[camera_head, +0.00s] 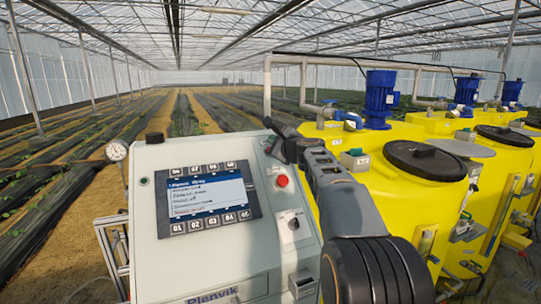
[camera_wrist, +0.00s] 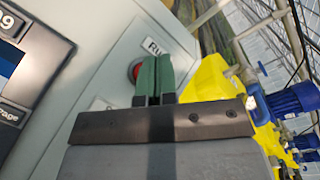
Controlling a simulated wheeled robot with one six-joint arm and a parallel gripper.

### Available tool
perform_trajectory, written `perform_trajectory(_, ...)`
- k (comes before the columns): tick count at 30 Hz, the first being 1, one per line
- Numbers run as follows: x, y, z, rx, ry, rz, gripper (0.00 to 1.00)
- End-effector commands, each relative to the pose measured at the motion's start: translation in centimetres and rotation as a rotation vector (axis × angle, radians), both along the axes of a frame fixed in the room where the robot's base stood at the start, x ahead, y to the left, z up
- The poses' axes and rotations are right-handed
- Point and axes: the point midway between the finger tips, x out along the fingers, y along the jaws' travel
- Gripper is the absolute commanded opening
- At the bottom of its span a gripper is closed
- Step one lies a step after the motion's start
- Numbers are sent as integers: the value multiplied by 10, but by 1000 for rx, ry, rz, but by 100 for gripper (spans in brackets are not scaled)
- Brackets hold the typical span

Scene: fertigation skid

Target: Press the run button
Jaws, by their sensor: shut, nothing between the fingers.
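The light grey control cabinet (camera_head: 215,255) stands in front of me with a screen on its sloped face. My gripper (camera_head: 271,138) is over the upper right part of that face. In the wrist view my gripper (camera_wrist: 152,62) shows as two green fingertips shut together, with nothing between them. A label starting "Ru" (camera_wrist: 155,46) shows just beyond the tips. The run button itself is not visible; the fingers may hide it. A red button (camera_head: 282,181) sits below the gripper, and in the wrist view it (camera_wrist: 134,71) is partly covered by the fingers. I cannot tell whether the tips touch the panel.
The screen (camera_head: 207,196) has keys above and below it. A black selector switch (camera_head: 294,223) is below the red button. Yellow tanks (camera_head: 385,165) with blue motors (camera_head: 380,98) stand to the right. A round gauge (camera_head: 117,151) is at the cabinet's left.

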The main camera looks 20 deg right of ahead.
Motion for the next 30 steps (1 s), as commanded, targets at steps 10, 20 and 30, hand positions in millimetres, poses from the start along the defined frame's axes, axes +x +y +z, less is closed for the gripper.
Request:
perform_trajectory(10,11,0,-13,0,-1,1,0)
perform_trajectory(20,12,0,-13,0,-1,1,0)
perform_trajectory(30,12,0,-13,0,0,1,0)
